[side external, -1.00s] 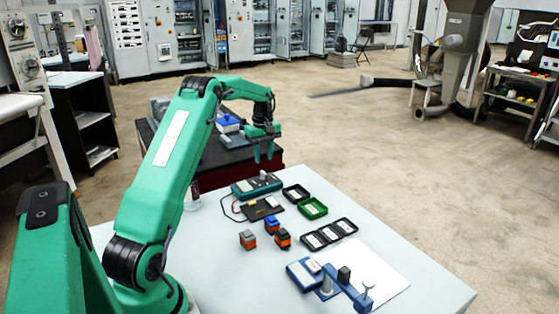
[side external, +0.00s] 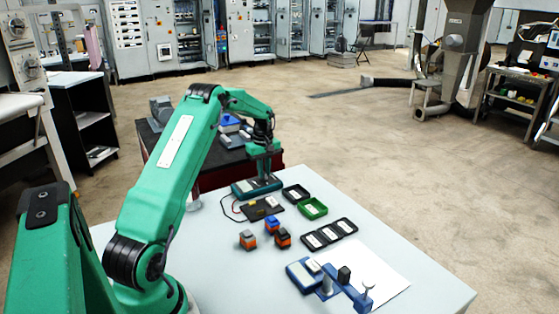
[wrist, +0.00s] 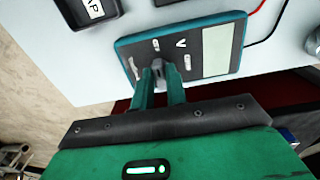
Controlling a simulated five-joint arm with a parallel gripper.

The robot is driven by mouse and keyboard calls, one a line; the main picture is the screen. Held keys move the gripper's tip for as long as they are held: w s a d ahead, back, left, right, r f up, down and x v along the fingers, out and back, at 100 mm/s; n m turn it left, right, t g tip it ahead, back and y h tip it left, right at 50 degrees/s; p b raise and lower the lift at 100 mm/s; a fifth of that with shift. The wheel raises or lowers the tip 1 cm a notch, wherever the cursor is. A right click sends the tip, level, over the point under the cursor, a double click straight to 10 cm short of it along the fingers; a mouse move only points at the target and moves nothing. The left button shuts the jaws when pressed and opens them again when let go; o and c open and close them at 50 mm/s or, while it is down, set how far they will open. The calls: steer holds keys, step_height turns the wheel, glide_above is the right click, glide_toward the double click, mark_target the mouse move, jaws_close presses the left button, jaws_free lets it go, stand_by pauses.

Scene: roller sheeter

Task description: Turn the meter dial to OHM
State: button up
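The meter (side external: 241,188) is a teal-cased device with a dark face, lying at the far left of the table. In the wrist view the meter (wrist: 207,55) shows a blank pale display and white marks, one of them a V. Its grey dial (wrist: 158,67) stands between the fingertips of my gripper (wrist: 159,78). In the side view my gripper (side external: 262,173) points down over the meter, and its fingers hide the dial. The fingers sit close on both sides of the dial; I cannot tell if they press on it. The dial's pointing direction is unclear.
A dark board (side external: 262,208) with leads lies in front of the meter. A green tray (side external: 313,206) and a black tray (side external: 295,192) sit to its right. Several small blocks (side external: 272,225) stand nearer. A blue fixture (side external: 328,283) is at the front.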

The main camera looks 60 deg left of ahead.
jaws_close()
steer(key=shift+m, duration=0.4)
steer(key=m, duration=0.3)
steer(key=shift+s, duration=0.1)
steer(key=m, duration=0.4)
steer(key=shift+a+m, duration=0.1)
steer(key=shift+m, duration=0.3)
steer(key=m, duration=0.4)
steer(key=shift+m, duration=0.3)
steer(key=m, duration=0.4)
steer(key=shift+a+m, duration=0.15)
steer(key=shift+m, duration=0.25)
